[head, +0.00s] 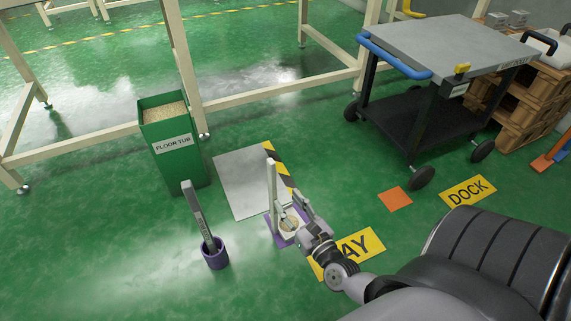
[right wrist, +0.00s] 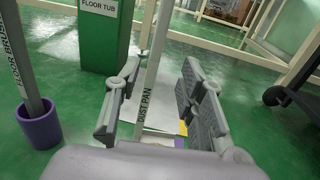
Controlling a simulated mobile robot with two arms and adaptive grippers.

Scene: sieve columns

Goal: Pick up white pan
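The white dust pan has a tall upright white handle (head: 271,185); its low end stands on a purple base (head: 279,241) on the green floor. In the right wrist view the handle (right wrist: 154,60), lettered DUST PAN, rises between the fingers. My right gripper (head: 296,208) is beside the handle, low over the pan in the head view. It is open, with clear gaps between handle and fingers in the wrist view (right wrist: 159,70). The gripper partly hides the pan's low end. My left gripper is not in view.
A floor brush (head: 197,210) stands in a purple cup (head: 215,254) left of the pan. A green floor tub (head: 173,145) stands behind, beside a grey floor plate (head: 240,185). A cart (head: 420,110) is at the right. Floor in front is clear.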

